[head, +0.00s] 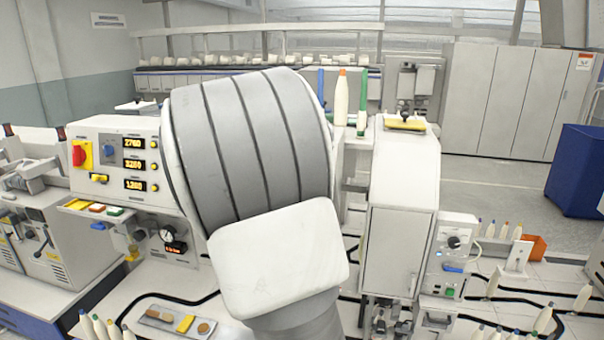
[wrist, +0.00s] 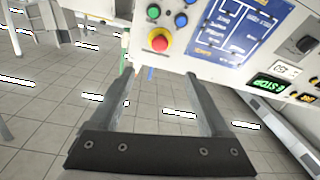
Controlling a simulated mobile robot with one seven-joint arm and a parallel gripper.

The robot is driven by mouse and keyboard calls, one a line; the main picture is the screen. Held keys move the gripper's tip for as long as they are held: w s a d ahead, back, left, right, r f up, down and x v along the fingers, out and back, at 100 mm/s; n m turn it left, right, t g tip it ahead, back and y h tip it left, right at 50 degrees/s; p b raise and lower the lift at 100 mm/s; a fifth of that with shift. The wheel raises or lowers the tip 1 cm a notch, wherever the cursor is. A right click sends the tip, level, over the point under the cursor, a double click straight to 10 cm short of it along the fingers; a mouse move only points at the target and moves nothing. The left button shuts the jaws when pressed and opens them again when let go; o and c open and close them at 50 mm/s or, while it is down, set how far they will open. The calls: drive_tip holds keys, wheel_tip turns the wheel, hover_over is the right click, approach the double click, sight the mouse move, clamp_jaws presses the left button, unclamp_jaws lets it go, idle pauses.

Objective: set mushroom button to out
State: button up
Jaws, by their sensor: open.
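The red mushroom button (wrist: 159,40) shows in the wrist view on the edge of a white control panel (wrist: 188,47), with a yellow ring around its base. I cannot tell whether it is pressed in or out. My gripper (wrist: 160,75) is open and empty, its two dark fingers pointing toward the panel. The button lies beyond the fingertips, nearly midway between them in the picture, and nothing shows touching it. In the head view my arm fills the middle and hides my gripper; I cannot make out the mushroom button there.
Tiled floor (wrist: 60,70) lies below. In the head view a machine with numeric displays (head: 115,160) stands left and a white cabinet (head: 395,240) right.

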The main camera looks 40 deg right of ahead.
drive_tip(key=p+x, duration=0.3)
drive_tip(key=x, duration=1.3)
drive_tip(key=shift+w+d, duration=0.2)
clamp_jaws()
idle(0.8)
